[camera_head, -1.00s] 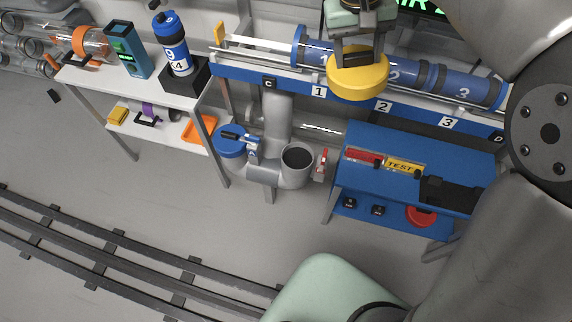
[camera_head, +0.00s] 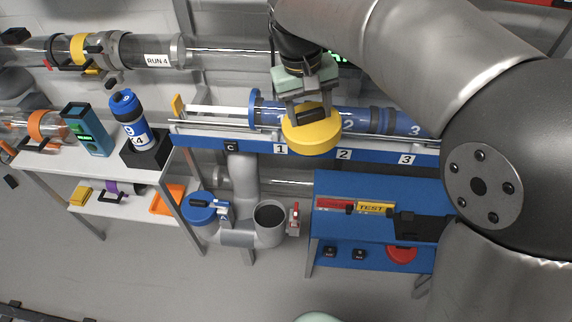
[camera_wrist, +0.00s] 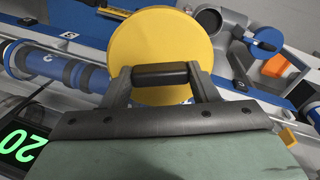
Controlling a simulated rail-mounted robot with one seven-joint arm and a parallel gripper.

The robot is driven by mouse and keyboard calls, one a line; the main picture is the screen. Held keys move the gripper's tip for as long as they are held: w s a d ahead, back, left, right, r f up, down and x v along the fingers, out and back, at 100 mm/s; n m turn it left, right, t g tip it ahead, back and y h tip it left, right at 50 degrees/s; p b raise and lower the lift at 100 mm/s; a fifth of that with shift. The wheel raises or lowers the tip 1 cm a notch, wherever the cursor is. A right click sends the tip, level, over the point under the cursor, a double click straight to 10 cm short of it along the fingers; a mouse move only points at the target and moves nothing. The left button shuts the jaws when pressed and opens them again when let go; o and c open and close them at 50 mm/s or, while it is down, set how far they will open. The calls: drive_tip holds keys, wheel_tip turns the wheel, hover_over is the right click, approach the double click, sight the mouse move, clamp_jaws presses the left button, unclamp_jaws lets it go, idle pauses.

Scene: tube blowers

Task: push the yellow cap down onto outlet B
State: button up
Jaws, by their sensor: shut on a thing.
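The yellow cap (camera_head: 312,138) is a round disc with a dark handle on top. My gripper (camera_head: 311,112) is shut on that handle and holds the cap in the air, in front of the rack with the blue tubes. In the wrist view the cap (camera_wrist: 155,40) fills the top middle, with the dark handle between my fingers (camera_wrist: 162,76). An open grey pipe outlet (camera_head: 270,216) with a dark mouth stands below and left of the cap, uncapped. Beside it, a blue cap (camera_head: 202,208) covers another outlet. I cannot read which outlet is labelled B.
A red-handled clamp (camera_head: 294,218) stands right of the open outlet. A blue test bench (camera_head: 372,192) is further right. A white shelf (camera_head: 60,165) with a bottle (camera_head: 133,118) and a teal device (camera_head: 85,130) stands left.

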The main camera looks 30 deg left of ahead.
drive_tip(key=a+f+m+b, duration=0.2)
drive_tip(key=a+f+b, duration=0.25)
drive_tip(key=f, duration=1.05)
drive_tip(key=m+g+y+b, duration=0.1)
drive_tip(key=m+y+b, duration=0.1)
drive_tip(key=b, duration=0.1)
hover_over(269, 214)
wheel_tip(269, 214, down, 15)
drive_tip(key=shift+f, duration=0.2)
drive_tip(key=shift+w, duration=0.1)
drive_tip(key=shift+f+b, duration=3.45)
drive_tip(key=shift+f, duration=2.35)
drive_tip(key=shift+f, duration=0.2)
drive_tip(key=o, duration=1.1)
wheel_tip(269, 214, up, 17)
drive_tip(key=p, duration=0.4)
drive_tip(key=shift+r, duration=0.2)
